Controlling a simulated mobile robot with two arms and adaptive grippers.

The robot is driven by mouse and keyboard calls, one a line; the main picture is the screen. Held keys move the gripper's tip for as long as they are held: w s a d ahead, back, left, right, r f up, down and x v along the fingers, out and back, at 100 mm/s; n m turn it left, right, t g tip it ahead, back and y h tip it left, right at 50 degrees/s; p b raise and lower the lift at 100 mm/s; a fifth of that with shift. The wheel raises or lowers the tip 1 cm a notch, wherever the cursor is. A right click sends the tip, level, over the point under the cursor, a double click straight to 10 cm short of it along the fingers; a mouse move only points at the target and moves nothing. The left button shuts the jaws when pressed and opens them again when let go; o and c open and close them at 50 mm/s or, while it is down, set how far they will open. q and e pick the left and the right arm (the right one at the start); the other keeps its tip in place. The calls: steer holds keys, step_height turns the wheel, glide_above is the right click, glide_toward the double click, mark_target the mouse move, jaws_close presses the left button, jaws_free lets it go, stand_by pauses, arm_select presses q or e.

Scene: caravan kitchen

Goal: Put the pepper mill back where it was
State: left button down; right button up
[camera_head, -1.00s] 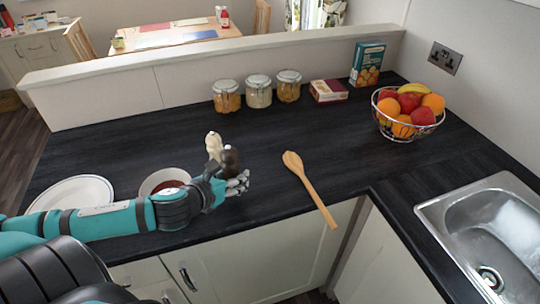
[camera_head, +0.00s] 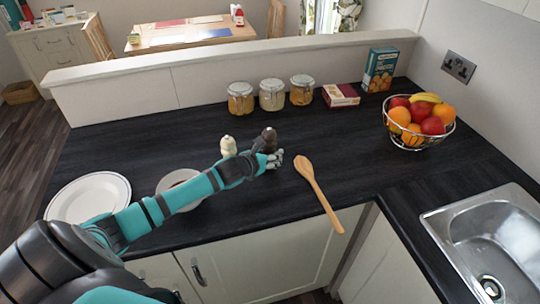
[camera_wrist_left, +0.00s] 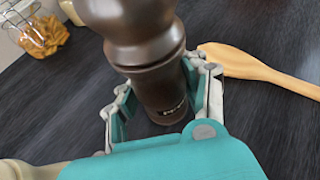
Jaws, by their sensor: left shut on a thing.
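The pepper mill (camera_head: 268,138) is dark brown and roughly upright, right of a cream mill (camera_head: 228,146) with a gap between them. My left gripper (camera_head: 268,161) is shut on the pepper mill; in the left wrist view its fingers (camera_wrist_left: 165,98) sit on both sides of the mill's lower body (camera_wrist_left: 145,45). I cannot tell whether the base touches the dark counter (camera_head: 345,130). The cream mill's edge also shows at the lower left of the wrist view (camera_wrist_left: 30,170). My right gripper is not in view.
A wooden spoon (camera_head: 318,192) lies just right of the gripper. Several things stand behind: glass jars (camera_head: 271,97), a small box (camera_head: 341,96), a tall box (camera_head: 379,70). A fruit basket (camera_head: 418,140) is to the right. A bowl (camera_head: 170,181) and plate (camera_head: 88,197) are left, partly under my arm.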

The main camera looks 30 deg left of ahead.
arm_select(q)
steer(key=shift+f, duration=0.55)
steer(key=c, duration=0.7)
jaws_free()
steer(key=shift+f, duration=0.1)
steer(key=shift+s+r, duration=0.2)
steer(key=shift+s, duration=0.15)
steer(key=b+v, duration=0.1)
steer(key=v, duration=0.8)
steer(key=shift+s+r, duration=0.15)
steer(key=shift+s, duration=0.2)
steer(key=shift+s+r, duration=0.45)
steer(key=shift+s, duration=0.15)
